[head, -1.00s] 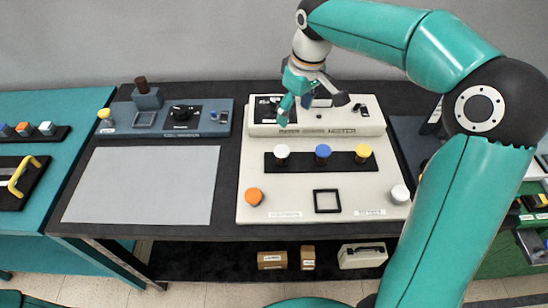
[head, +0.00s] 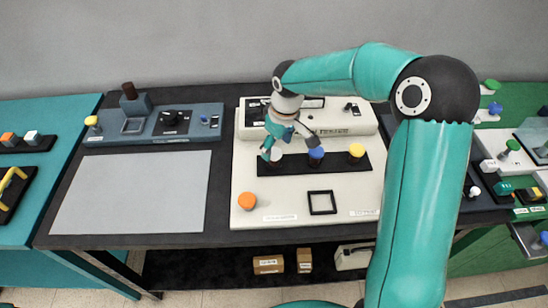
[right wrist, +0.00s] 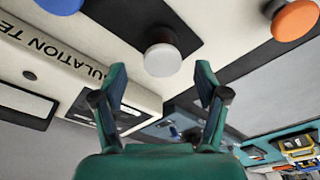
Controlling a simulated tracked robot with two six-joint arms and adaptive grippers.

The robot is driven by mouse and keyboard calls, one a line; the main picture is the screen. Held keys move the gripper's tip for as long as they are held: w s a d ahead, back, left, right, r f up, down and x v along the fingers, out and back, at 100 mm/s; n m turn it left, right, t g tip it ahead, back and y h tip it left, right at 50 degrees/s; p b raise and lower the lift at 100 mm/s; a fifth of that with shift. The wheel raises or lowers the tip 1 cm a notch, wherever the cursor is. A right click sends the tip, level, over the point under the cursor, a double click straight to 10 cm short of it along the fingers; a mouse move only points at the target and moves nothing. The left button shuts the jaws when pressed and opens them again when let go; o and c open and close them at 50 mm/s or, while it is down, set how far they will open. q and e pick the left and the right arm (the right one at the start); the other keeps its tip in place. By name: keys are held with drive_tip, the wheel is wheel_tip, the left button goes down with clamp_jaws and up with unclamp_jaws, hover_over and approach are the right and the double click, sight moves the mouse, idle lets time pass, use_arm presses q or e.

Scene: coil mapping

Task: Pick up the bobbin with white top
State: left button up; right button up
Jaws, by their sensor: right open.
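The bobbin with the white top (head: 275,155) stands at the left end of the black strip (head: 336,165) on the pale tester. In the head view it is partly hidden by a finger of my right gripper. In the right wrist view its round white top (right wrist: 162,60) lies just past the gap between the fingertips. My right gripper (head: 289,147) is open and empty at this bobbin; its two spread fingers (right wrist: 160,72) also show in the right wrist view. I cannot tell whether a finger touches the bobbin. My left gripper is not in view.
A blue-topped bobbin (head: 316,155) and a yellow-topped bobbin (head: 356,151) stand on the same strip. An orange-topped piece (head: 247,201) and a black square frame (head: 322,202) are nearer the front. The grey mat (head: 130,195) on the left is empty.

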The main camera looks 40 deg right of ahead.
sight(275, 153)
drive_tip(key=shift+w+a+f+p, duration=0.1)
drive_tip(key=shift+w+f+p, duration=0.1)
drive_tip(key=shift+f, duration=1)
drive_tip(key=shift+w+a+f+p, duration=0.1)
drive_tip(key=shift+f+p, duration=0.1)
drive_tip(key=shift+f, duration=0.95)
drive_tip(key=c, duration=1.2)
drive_tip(key=shift+c, duration=0.4)
drive_tip(key=shift+r, duration=0.15)
